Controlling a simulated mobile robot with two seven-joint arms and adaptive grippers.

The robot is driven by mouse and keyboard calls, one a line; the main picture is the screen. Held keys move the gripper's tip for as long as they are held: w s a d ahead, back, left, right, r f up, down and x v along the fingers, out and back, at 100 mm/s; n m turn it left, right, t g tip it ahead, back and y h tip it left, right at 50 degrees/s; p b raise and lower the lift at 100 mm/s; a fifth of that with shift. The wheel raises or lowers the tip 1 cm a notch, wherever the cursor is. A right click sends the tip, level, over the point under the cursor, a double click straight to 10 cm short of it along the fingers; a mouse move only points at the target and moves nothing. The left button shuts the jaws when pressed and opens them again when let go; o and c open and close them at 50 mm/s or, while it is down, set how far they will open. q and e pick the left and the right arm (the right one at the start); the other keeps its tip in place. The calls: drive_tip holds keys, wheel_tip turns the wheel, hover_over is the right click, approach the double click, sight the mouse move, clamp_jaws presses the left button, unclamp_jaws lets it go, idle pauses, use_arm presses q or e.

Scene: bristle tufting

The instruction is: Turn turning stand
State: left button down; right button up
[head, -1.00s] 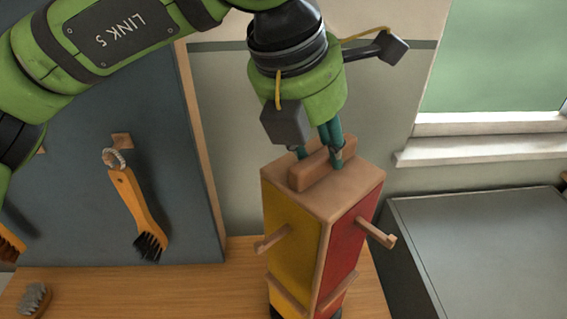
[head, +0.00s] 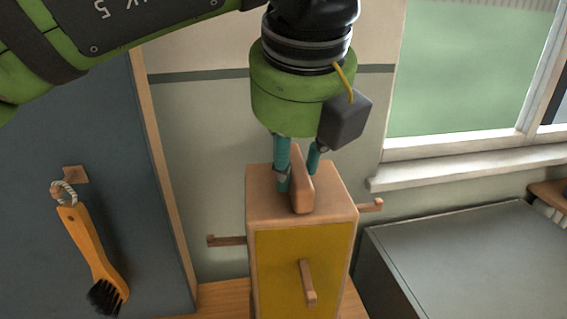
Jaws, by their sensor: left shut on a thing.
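The turning stand (head: 303,260) is an upright wooden block with coloured faces and a wooden bar handle (head: 301,178) on top. Its yellow face is toward me, with a peg (head: 308,283) on it. Further pegs stick out at the left (head: 226,240) and right (head: 370,205). My left gripper (head: 298,175) points down from above and is shut on the bar handle, one teal finger on each side. The stand's base is below the picture. My right gripper is not in view.
A brush with an orange handle (head: 90,243) hangs by a loop from a peg on the dark board (head: 30,180) at left. A grey box-like surface (head: 470,265) is at right, below the window sill (head: 440,168). A wooden tabletop (head: 222,297) shows below.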

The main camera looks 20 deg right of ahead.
use_arm(q)
drive_tip(key=shift+n, duration=0.4)
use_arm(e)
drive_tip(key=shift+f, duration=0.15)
use_arm(q)
drive_tip(key=c, duration=0.9)
unclamp_jaws()
drive_tip(key=shift+w, duration=0.1)
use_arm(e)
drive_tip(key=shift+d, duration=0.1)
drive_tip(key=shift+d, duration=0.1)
use_arm(q)
drive_tip(key=shift+r, duration=0.1)
drive_tip(key=v, duration=1.2)
drive_tip(key=shift+d, duration=0.25)
